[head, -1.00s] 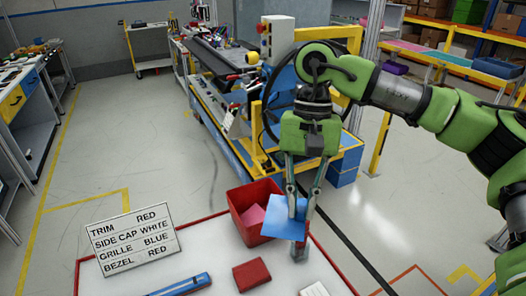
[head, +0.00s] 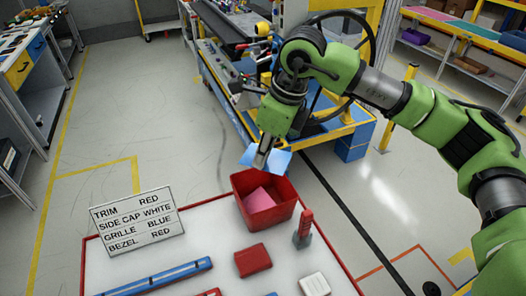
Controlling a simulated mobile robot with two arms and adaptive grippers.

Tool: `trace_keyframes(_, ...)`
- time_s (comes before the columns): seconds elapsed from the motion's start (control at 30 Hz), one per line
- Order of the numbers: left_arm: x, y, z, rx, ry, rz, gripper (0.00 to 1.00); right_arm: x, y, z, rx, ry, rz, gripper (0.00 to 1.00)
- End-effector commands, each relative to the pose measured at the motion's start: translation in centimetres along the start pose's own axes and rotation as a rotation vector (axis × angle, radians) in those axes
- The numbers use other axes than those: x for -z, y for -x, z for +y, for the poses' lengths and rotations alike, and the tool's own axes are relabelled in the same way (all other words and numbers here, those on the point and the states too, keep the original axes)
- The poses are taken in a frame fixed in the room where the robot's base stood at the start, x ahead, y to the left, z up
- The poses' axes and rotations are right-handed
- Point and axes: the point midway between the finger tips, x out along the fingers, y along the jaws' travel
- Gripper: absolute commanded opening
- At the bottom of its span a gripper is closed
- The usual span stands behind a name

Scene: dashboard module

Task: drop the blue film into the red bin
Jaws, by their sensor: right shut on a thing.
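The blue film (head: 280,161) is a thin light-blue sheet. My right gripper (head: 262,158) is shut on it and holds it above the back rim of the red bin (head: 268,222). The fingers hide part of the film. The red bin stands open at the back edge of the white table, with a pink sheet (head: 259,200) inside. My left gripper is not in view.
A sign (head: 136,225) listing parts and colours stands at the table's left. On the table (head: 205,233) are a red block (head: 252,260), a white block (head: 314,285), a blue bar (head: 160,278) and a red-topped grey tool (head: 304,228). A workstation stands behind.

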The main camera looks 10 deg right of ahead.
Motion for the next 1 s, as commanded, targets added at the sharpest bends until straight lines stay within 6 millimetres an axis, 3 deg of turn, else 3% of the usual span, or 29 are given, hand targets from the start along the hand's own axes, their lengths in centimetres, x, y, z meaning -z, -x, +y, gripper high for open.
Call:
trace_keyframes(0.13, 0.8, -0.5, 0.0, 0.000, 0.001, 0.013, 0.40, 0.2, -0.9, 0.0, 0.001, -0.006, 0.002, 0.05)
trace_keyframes(0.6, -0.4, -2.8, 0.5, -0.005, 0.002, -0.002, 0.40, 1.6, -5.5, 0.0, 0.000, -0.004, 0.001, 0.05)
trace_keyframes(0.9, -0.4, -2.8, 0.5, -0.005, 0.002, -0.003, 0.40, 1.6, -5.7, 0.0, 0.000, -0.004, 0.001, 0.05)
trace_keyframes(0.93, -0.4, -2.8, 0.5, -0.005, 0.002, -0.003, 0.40, 1.6, -5.7, 0.0, 0.000, -0.004, 0.001, 0.18)
trace_keyframes(1.0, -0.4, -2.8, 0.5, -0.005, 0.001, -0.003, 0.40, 1.6, -5.7, 0.0, 0.000, -0.004, 0.001, 0.33)
